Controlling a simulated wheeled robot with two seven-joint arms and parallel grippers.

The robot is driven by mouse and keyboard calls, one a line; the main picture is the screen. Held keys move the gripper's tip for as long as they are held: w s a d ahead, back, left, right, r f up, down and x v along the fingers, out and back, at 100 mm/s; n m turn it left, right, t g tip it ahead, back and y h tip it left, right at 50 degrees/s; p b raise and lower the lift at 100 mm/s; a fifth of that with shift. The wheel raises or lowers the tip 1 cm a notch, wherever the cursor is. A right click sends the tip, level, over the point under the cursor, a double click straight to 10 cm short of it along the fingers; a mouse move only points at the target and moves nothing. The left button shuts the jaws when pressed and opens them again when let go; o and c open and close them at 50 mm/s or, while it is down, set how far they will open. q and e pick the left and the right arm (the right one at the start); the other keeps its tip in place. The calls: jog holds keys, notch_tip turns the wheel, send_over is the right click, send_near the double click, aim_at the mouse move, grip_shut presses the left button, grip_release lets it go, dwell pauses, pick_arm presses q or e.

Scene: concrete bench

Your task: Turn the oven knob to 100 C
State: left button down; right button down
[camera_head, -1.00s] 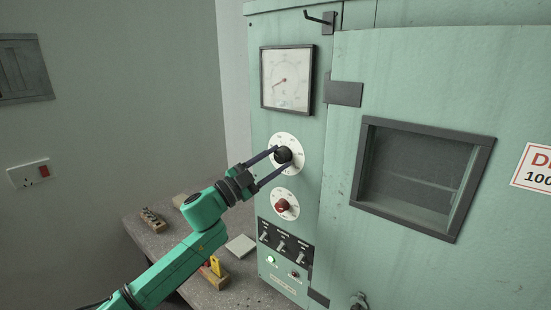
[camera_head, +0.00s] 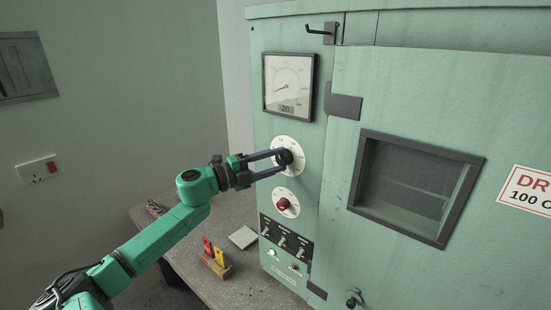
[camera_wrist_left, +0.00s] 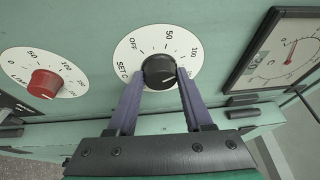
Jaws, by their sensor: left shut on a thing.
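The black oven knob (camera_head: 286,158) sits on a white round dial on the green oven's control panel. In the left wrist view the knob (camera_wrist_left: 159,71) has a dial marked OFF, 50, 100 and SET C. My left gripper (camera_head: 281,161) is shut on this knob, one finger on each side; the fingers also show in the left wrist view (camera_wrist_left: 160,78). I cannot clearly tell which mark the knob points to. The gauge (camera_head: 288,85) above has a red needle and a window reading 20. My right gripper is out of view.
A red knob (camera_head: 283,205) on its own dial is just below. Under it are toggle switches (camera_head: 283,240) and small lamps. The oven door with its window (camera_head: 414,190) is to the right. Red and yellow pieces in a wooden block (camera_head: 215,262) stand on the bench (camera_head: 240,290).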

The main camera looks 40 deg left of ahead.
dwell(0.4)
pick_arm(q)
jog(key=shift+c, duration=1.5)
grip_release()
jog(key=shift+s+a+f, duration=0.15)
jog(key=shift+s, duration=0.3)
jog(key=r+b+v, duration=0.1)
jog(key=b+v, duration=0.3)
jog(key=v, duration=0.9)
jog(key=shift+s+f, duration=0.3)
jog(key=shift+f, duration=0.05)
jog(key=shift+a, duration=0.15)
